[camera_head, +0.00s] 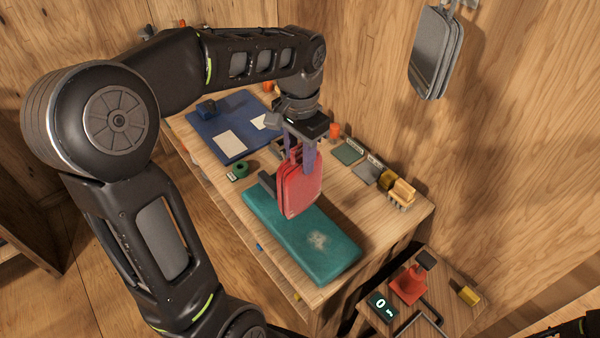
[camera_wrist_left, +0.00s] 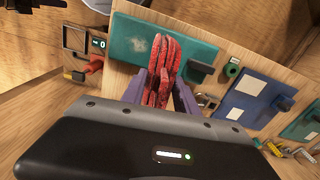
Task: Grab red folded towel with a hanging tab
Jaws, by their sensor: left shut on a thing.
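The red folded towel (camera_head: 298,188) hangs upright below my left gripper (camera_head: 303,155), over the bench. Its tab at the top is between the purple fingers, partly hidden by them. In the left wrist view the towel's red folds (camera_wrist_left: 166,62) show edge-on between the fingers of my left gripper (camera_wrist_left: 172,95), which is shut on it. The towel appears in front of the teal mat (camera_head: 325,252); I cannot tell whether its lower edge touches the mat. My right gripper is not in view.
A blue mat (camera_head: 218,140) with white cards lies farther back on the wooden bench (camera_head: 402,222). A green tape roll (camera_head: 241,170) and small yellow items (camera_head: 403,190) stand nearby. A grey folded towel (camera_head: 431,58) hangs on the wall. A lower side table holds a red object (camera_head: 408,285) and a display (camera_head: 382,306).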

